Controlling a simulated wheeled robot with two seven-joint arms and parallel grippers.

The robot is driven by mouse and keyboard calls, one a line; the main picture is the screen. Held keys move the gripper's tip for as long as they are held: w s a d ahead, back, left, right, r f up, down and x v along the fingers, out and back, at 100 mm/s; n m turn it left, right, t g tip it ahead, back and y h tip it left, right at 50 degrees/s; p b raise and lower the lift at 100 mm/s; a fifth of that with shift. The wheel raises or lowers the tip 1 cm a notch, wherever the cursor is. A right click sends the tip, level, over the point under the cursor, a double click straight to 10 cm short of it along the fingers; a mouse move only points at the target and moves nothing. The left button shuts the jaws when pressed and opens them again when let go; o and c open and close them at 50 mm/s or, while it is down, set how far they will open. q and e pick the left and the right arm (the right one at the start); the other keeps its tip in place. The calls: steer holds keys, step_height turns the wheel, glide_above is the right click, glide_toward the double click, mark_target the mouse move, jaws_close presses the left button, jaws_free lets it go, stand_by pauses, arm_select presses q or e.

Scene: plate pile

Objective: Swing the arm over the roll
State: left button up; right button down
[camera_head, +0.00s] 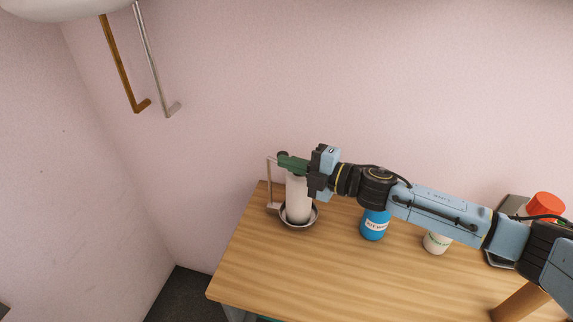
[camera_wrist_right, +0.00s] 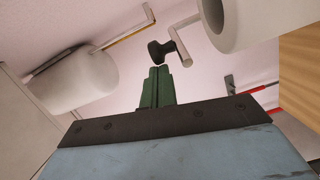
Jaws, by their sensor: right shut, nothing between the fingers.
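A white paper roll (camera_head: 297,205) stands upright on a round metal holder base (camera_head: 313,217) at the table's left end. The holder's thin metal arm (camera_head: 268,180) rises at the roll's left side, and its top bends toward a dark knob. In the right wrist view the dark knob (camera_wrist_right: 160,50) lies just beyond the green fingertips; I cannot tell whether they touch. The roll (camera_wrist_right: 240,22) shows there at the upper right. My right gripper (camera_head: 284,160) is shut and empty, over the top of the roll, hiding part of it. My left gripper is not in view.
Below my right arm stand a blue bottle (camera_head: 373,223) and a white jar (camera_head: 437,242). A red-lidded container (camera_head: 546,204) stands farther right. The front left tabletop (camera_head: 285,275) is clear. A white rounded object (camera_head: 60,8) and two rods (camera_head: 152,60) are at the upper left.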

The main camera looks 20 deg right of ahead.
steer(key=shift+w+d, duration=0.25)
steer(key=shift+d, duration=0.25)
steer(key=shift+w+d, duration=0.25)
steer(key=shift+d, duration=0.25)
steer(key=shift+a+r+p, duration=0.1)
steer(key=shift+p, duration=0.2)
steer(key=shift+s+a+r, duration=0.1)
steer(key=shift+s+a, duration=0.05)
steer(key=shift+s, duration=0.15)
steer(key=s+a+v, duration=0.1)
steer(key=v, duration=1)
steer(key=shift+r, duration=0.15)
steer(key=shift+s, duration=0.15)
